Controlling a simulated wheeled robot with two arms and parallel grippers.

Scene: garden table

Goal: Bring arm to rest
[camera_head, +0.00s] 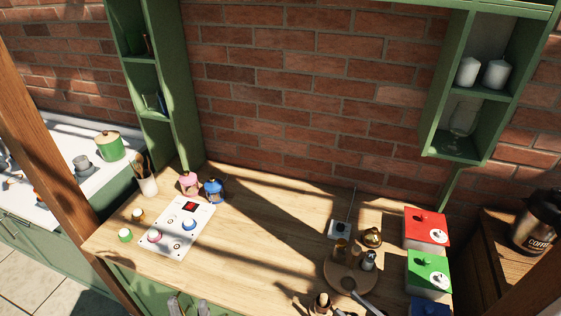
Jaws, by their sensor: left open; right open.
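My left gripper (187,307) shows at the bottom edge, left of the middle. Its two grey fingers stand apart with nothing between them, in front of the table's front edge. What seems to be my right gripper (368,303) shows as a grey bar at the bottom edge, right of the middle, by the round wooden board (335,268). Its fingers are hard to make out there, and I see nothing held. Most of both arms is outside the view.
The wooden table (270,220) is clear in its middle. A white panel (172,243) with coloured knobs lies left, near a pink lantern (189,183) and a blue lantern (213,191). A red box (425,222) and a green box (422,268) stand right. A brick wall rises behind.

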